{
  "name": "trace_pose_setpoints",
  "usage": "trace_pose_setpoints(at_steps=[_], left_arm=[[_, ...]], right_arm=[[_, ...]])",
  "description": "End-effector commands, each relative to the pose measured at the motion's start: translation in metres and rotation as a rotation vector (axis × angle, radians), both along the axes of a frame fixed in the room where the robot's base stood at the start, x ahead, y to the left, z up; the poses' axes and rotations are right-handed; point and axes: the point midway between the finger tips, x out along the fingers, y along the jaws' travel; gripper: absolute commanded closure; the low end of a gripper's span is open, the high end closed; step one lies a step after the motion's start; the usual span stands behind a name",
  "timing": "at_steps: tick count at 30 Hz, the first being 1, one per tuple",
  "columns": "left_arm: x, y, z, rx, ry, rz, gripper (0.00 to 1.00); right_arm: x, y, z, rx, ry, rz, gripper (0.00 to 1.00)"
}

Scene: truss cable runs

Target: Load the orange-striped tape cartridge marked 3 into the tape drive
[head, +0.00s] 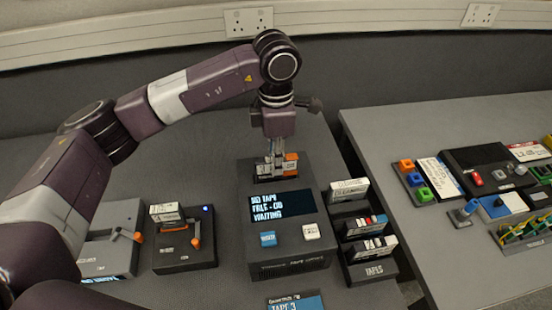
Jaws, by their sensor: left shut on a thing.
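My left gripper (277,152) points down over the top of the tape drive (290,245). It is shut on the orange-striped cartridge (291,163), whose orange part shows at the right of the fingers. The cartridge is at the drive's slot; the fingers hide much of it, and I cannot tell how far it is in. The number on it cannot be read. The drive's screen (275,206) reads "NO TAPE" and "WAITING". A blue button (268,239) and a white button (311,231) sit below the screen. My right gripper is not in view.
A tape rack (373,269) stands close to the drive's right, holding several cartridges. Two dark and grey devices with orange levers, one of them a black unit (185,257), stand at the left. A second table (400,140) at the right bears switches and panels.

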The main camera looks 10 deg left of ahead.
Motion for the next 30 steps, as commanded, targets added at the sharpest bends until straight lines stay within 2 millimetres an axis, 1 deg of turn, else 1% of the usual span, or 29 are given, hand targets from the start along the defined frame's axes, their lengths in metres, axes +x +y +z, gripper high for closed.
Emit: trace_pose_setpoints(at_steps=[13, 30], left_arm=[[0.000, 0.000, 0.000, -0.001, -0.001, 0.000, 1.00], [0.000, 0.000, -0.014, 0.000, -0.001, 0.000, 1.00]], right_arm=[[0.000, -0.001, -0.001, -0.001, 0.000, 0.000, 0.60], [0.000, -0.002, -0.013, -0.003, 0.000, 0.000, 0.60]])
